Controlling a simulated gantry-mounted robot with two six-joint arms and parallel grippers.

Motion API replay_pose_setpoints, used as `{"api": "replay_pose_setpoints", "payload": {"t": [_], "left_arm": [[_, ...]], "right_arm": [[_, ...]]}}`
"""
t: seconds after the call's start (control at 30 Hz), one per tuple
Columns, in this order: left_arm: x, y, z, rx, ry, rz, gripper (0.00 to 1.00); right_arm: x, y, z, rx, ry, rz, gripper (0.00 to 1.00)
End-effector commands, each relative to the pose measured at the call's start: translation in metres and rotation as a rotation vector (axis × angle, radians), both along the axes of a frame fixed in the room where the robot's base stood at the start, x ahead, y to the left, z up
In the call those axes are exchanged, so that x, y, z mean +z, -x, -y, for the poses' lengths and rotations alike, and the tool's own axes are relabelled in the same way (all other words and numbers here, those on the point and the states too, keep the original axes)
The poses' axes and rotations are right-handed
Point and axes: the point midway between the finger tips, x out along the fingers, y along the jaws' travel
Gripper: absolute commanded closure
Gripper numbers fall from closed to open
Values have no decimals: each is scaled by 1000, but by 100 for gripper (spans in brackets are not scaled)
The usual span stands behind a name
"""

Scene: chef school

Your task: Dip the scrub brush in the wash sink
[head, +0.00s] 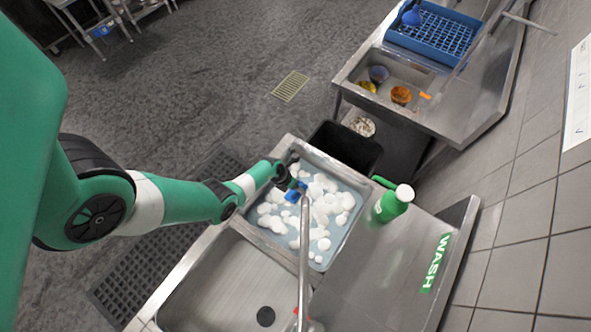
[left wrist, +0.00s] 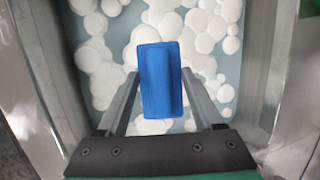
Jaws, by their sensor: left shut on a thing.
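The scrub brush (head: 292,196) is blue and small in the head view, over the foamy water. It also shows in the left wrist view (left wrist: 158,80) as a blue block between the fingers. My left gripper (head: 293,185) is shut on it. The wash sink (head: 347,187) holds bluish water with white foam. From above, I cannot tell whether the brush touches the water; its underside is hidden. My right gripper is not in view.
A metal faucet (head: 304,250) reaches over the near side of the wash sink. A green bottle (head: 388,207) stands on the ledge to the right. An empty basin (head: 225,275) is nearer, and a dark bin (head: 345,148) stands behind.

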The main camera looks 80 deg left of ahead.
Motion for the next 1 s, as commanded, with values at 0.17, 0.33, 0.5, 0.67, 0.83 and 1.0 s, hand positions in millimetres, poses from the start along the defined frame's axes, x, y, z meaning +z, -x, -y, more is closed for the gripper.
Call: {"api": "replay_pose_setpoints", "payload": {"t": [0.17,0.33,0.5,0.67,0.83,1.0], "left_arm": [[32,0,0,0,-1,1,76],[55,0,0,0,-1,1,76],[75,-1,0,-1,-2,3,76],[91,-1,-1,-2,-3,5,76],[108,0,0,-1,-1,2,76],[110,0,0,0,-1,1,76]], "right_arm": [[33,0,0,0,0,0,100],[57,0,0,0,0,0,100],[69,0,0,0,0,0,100],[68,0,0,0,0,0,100],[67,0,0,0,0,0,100],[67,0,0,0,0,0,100]]}}
